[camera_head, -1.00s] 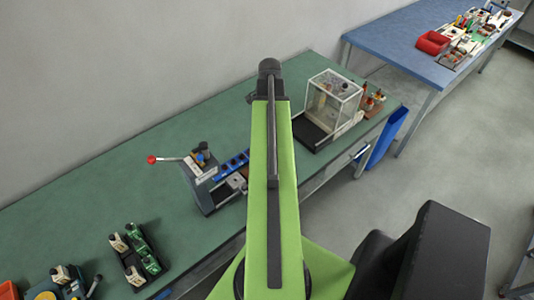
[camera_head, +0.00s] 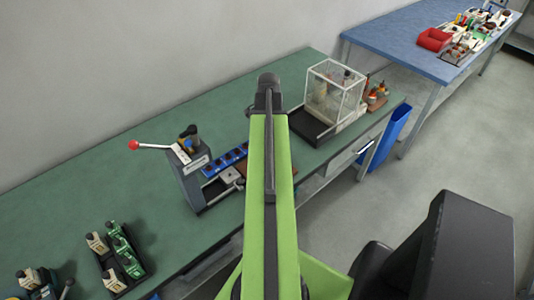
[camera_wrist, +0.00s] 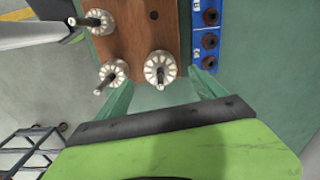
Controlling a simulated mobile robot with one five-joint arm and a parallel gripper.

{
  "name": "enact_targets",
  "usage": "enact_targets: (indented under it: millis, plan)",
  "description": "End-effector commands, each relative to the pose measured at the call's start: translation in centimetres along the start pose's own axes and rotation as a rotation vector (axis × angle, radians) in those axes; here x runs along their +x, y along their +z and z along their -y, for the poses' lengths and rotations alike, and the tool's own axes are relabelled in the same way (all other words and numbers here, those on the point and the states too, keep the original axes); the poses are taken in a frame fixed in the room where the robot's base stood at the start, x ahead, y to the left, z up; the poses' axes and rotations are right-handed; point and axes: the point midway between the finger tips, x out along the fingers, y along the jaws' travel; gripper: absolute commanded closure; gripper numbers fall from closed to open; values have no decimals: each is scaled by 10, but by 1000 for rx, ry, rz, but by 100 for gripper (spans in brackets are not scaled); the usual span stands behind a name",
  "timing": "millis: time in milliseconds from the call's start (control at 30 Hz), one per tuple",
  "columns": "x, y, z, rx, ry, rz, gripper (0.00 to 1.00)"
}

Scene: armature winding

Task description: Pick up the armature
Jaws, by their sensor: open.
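Three armatures with pale slotted cores and dark shafts stand on a brown wooden board (camera_wrist: 135,38) in the wrist view. One armature (camera_wrist: 160,68) is at the board's near right corner. Another armature (camera_wrist: 112,74) is at the near left, and a third armature (camera_wrist: 97,21) is farther back. My gripper (camera_wrist: 162,80) is open, its green fingers spread on either side of the near right armature. I cannot tell whether they touch it. In the head view, my arm hides most of the board (camera_head: 283,180).
A blue strip with round holes (camera_wrist: 209,42) lies right of the board. In the head view, a lever press (camera_head: 194,178) stands to the left and a clear box (camera_head: 335,92) to the right on the green bench. A cart (camera_wrist: 30,150) shows below the bench edge.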

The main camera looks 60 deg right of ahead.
Motion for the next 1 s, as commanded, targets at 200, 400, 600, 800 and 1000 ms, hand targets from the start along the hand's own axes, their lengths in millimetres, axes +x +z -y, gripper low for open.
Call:
enact_targets:
  millis: [200, 400, 600, 800, 1000]
  plan:
    - [43, 2, 2, 0, 0, 0, 21]
    - [46, 2, 2, 0, 0, 0, 21]
    - [45, 1, 2, 1, 0, 0, 32]
    - [45, 1, 2, 1, 0, 0, 58]
    - [45, 1, 2, 1, 0, 0, 85]
